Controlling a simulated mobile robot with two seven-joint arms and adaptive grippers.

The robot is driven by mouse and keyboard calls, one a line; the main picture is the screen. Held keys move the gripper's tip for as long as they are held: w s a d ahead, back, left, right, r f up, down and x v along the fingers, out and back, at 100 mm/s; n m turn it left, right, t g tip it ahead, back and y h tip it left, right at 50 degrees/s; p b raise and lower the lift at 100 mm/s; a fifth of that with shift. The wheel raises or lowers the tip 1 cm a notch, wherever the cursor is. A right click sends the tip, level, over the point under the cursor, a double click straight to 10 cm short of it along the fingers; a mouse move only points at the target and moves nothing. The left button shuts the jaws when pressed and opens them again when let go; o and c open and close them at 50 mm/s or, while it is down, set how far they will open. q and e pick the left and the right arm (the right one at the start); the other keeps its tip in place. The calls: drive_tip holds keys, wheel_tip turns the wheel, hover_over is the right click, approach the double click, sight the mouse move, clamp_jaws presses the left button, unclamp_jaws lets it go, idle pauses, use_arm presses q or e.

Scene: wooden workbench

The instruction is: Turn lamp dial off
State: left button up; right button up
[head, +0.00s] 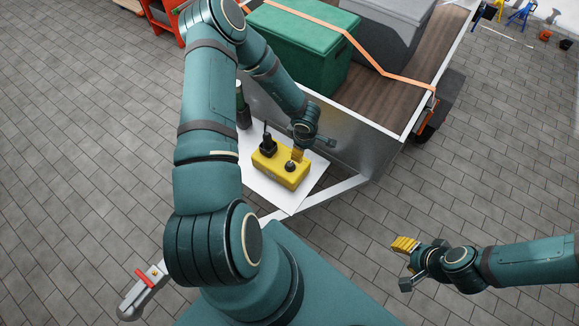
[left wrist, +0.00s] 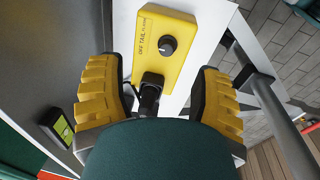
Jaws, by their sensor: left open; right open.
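A yellow box (head: 272,168) sits on a white plate at the front of a trailer. Its round black dial (head: 290,167) is on the top face. In the left wrist view the dial (left wrist: 167,46) shows a pale pointer mark, and the box (left wrist: 178,22) has printed text including "OFF" and "TAIL". A black plug (left wrist: 151,88) is at the near end of the box. My left gripper (head: 298,155) is open above the box beside the dial; its fingers (left wrist: 156,72) stand apart, empty. My right gripper (head: 403,248) is open and empty, away from the box.
The trailer (head: 390,115) carries a green chest (head: 300,45) and a grey chest, held by an orange strap. A grey bar (left wrist: 275,115) runs at the right of the left wrist view. The paved floor at right is largely clear.

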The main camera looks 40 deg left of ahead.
sight(290, 163)
use_arm(q)
drive_tip(key=a+f+n+g, duration=0.1)
drive_tip(key=a+f+n, duration=0.2)
drive_tip(key=a+n, duration=0.2)
drive_tip(key=shift+h, duration=0.4)
drive_tip(key=f+b, duration=0.1)
drive_tip(key=f, duration=0.3)
drive_tip(key=f+b, duration=0.2)
drive_tip(key=f, duration=0.3)
drive_tip(key=f+b, duration=0.1)
drive_tip(key=f, duration=0.3)
drive_tip(key=shift+s+a+f+b, duration=0.15)
drive_tip(key=shift+s+a+b, duration=0.05)
drive_tip(key=shift+s+b, duration=0.2)
use_arm(e)
wheel_tip(290, 163, down, 5)
drive_tip(key=shift+f, duration=0.1)
use_arm(q)
clamp_jaws()
